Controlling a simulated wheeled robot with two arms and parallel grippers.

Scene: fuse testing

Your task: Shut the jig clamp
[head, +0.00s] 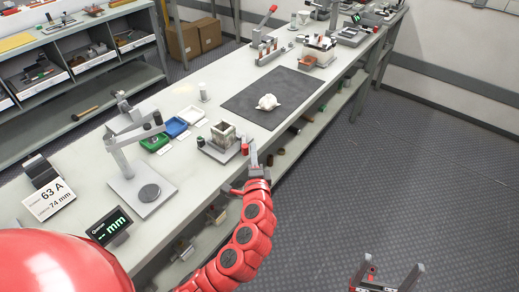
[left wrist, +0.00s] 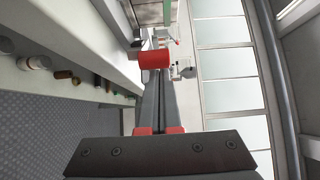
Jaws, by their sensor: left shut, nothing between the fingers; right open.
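A small jig (head: 222,143) with a grey block on a metal base sits at the bench's front edge. A red cylindrical handle (head: 244,149) stands at its right side; a red cylinder (left wrist: 153,59) also shows in the left wrist view, just beyond the fingers. I take this to be the jig clamp's handle; whether the clamp is open or shut I cannot tell. My left gripper (head: 254,155) is shut and empty, right beside the handle; whether it touches I cannot tell. In the left wrist view its fingers (left wrist: 153,88) are together. My right gripper (head: 388,270) is open and empty over the floor.
A measuring stand (head: 140,185), a mm display (head: 109,226) and a 63 A card (head: 48,200) stand left on the bench. Green (head: 155,141) and blue (head: 175,127) trays lie behind the jig. A dark mat (head: 285,92) holds a white object (head: 268,102).

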